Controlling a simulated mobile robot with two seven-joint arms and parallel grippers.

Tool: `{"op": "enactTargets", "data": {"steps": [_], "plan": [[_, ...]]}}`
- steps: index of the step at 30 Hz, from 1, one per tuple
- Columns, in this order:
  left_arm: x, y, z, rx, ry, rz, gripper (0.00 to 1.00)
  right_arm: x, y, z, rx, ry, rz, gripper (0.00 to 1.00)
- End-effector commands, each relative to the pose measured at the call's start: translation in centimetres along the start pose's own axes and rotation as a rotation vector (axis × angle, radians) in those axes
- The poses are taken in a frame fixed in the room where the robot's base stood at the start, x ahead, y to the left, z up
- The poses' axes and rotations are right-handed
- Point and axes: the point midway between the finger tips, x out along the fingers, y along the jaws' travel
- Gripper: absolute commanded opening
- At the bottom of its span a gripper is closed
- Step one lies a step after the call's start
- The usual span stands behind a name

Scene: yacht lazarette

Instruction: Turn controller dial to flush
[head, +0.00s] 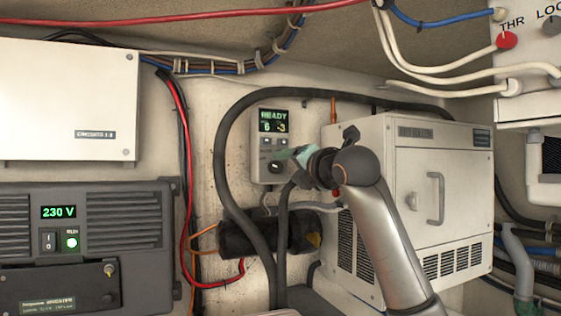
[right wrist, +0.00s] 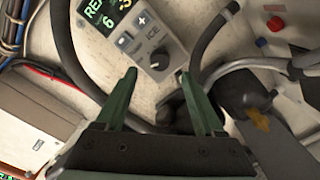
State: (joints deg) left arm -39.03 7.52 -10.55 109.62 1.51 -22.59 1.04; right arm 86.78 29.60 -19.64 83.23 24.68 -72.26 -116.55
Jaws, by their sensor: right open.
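The controller (head: 259,147) is a grey wall box with a lit green display that reads READY, 6 and -3. Its dial (head: 275,166) is a small dark knob low on the box, partly beside my gripper. In the right wrist view the dial (right wrist: 159,62) sits beside the printed word ICE, below the plus and minus buttons. My right gripper (right wrist: 157,76) is open and empty, its green fingers pointing at the controller's lower end. The dial shows between the two fingertips, and I see no contact. In the head view my right gripper (head: 291,156) partly covers the box's lower right. My left gripper is not in view.
A thick black hose (head: 222,150) arches around the controller. A white cabinet (head: 465,180) with a handle stands at right, behind my right arm. A dark cylinder (head: 250,237) lies below the controller. A 230 V panel (head: 125,235) is at left.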

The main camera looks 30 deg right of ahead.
Motion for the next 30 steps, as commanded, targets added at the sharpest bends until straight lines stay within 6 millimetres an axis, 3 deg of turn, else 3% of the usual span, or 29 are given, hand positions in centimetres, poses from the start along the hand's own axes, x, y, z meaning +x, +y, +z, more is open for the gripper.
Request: {"op": "enactTargets", "data": {"steps": [3, 9, 21, 30], "plan": [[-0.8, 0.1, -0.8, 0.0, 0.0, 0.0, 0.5, 2.3, 0.2, 0.1, 0.002, 0.004, -0.002, 0.7], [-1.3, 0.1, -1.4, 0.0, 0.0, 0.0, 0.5, 4.4, 0.1, 0.0, 0.001, 0.002, 0.0, 0.7], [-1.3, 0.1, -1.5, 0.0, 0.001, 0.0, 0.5, 5.1, 0.0, 0.0, 0.0, 0.0, 0.0, 0.7], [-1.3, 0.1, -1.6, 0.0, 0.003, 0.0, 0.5, 5.1, 0.0, 0.0, 0.0, 0.0, 0.0, 0.39]]}}
